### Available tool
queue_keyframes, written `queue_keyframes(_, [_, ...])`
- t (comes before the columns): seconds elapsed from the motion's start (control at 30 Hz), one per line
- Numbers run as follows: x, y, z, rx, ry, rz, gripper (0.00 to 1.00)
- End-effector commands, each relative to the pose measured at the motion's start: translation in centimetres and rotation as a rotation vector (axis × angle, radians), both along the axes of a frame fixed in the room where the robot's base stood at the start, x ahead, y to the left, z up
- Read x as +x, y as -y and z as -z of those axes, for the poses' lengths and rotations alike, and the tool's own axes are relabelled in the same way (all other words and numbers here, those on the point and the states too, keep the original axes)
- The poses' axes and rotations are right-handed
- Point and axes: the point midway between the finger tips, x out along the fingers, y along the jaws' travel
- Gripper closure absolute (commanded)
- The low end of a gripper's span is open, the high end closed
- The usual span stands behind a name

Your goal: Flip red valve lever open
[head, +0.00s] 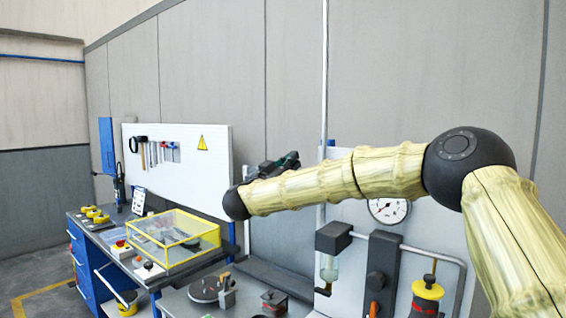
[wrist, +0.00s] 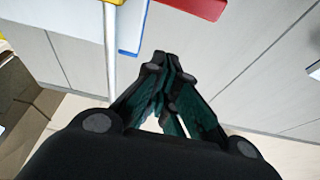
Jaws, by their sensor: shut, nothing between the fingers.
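A flat red bar (wrist: 195,6) shows at the top edge of the wrist view, cut off by the frame. It may be the red valve lever, but I cannot be sure. No red lever shows in the head view, where my arm covers part of the panel. My gripper (wrist: 168,62) is shut and empty, its dark green-sided fingers together at the tips. The red bar lies beyond the fingertips in the wrist view, apart from them. In the head view my gripper (head: 284,161) shows small and dark behind my forearm, in front of the grey wall.
A vertical pipe (head: 324,75) runs up the wall. A yellow-framed clear box (head: 172,238) sits on the left bench. The upper wall area is clear.

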Motion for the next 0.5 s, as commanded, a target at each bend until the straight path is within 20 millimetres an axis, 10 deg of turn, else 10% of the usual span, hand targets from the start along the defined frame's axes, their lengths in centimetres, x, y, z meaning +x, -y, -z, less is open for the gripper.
queue_keyframes(0.5, [0.4,0.3,3.6,0.000,0.000,-0.001,1.00])
